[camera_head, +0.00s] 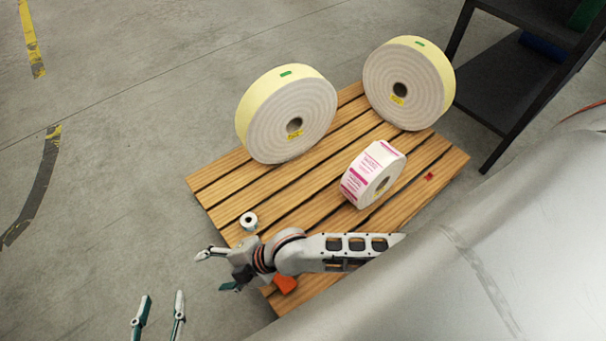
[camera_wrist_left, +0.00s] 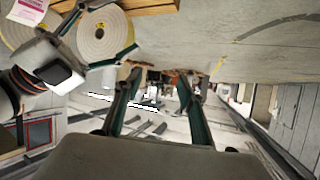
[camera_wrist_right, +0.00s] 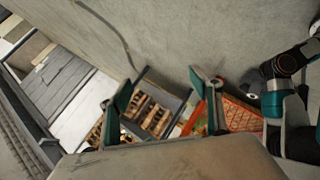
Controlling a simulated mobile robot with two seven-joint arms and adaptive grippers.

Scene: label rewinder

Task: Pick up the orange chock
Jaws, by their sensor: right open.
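The orange chock (camera_head: 284,284) lies on the near end of the wooden pallet. It is partly hidden by my right arm, which crosses above it. My right gripper (camera_head: 212,270) is open and empty, left of the chock and out past the pallet's edge. Its spread fingers show in the right wrist view (camera_wrist_right: 163,92), with no chock between them. My left gripper (camera_head: 163,295) is open and empty over the floor at the lower left, well apart from the chock. Its fingers also stand apart in the left wrist view (camera_wrist_left: 158,75).
The pallet (camera_head: 222,180) bears two large cream rolls (camera_head: 290,112) (camera_head: 405,85), a pink-and-white label roll (camera_head: 372,175), a small white roll (camera_head: 249,221) and a small red piece (camera_head: 429,176). A dark shelf (camera_head: 515,85) stands at upper right. Floor at left is clear.

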